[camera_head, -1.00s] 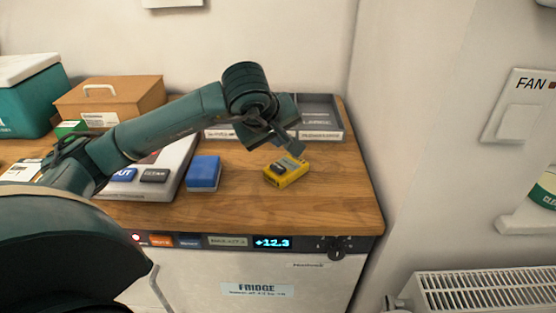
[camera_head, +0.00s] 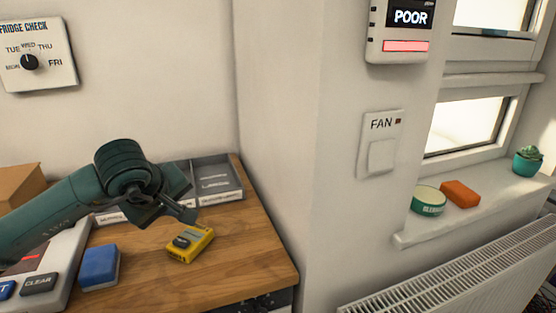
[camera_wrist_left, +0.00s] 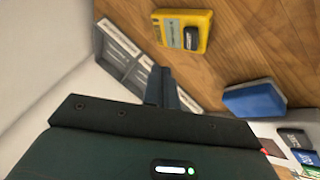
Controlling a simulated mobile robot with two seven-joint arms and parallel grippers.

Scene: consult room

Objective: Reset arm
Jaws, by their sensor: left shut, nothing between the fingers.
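My left gripper (camera_head: 188,212) hangs above the wooden counter, near its right end, with its arm coming in from the left. In the left wrist view its two fingers (camera_wrist_left: 161,84) are together with nothing between them. A yellow device (camera_head: 190,243) lies on the counter just below and in front of the gripper, apart from it. It also shows in the left wrist view (camera_wrist_left: 200,22). My right gripper is not in view.
A blue block (camera_head: 99,267) stands left of the yellow device, beside a keypad unit (camera_head: 60,262). A grey compartment tray (camera_head: 232,194) is against the wall. A fan switch (camera_head: 382,155), windowsill (camera_head: 405,238) and radiator (camera_head: 470,265) are at the right.

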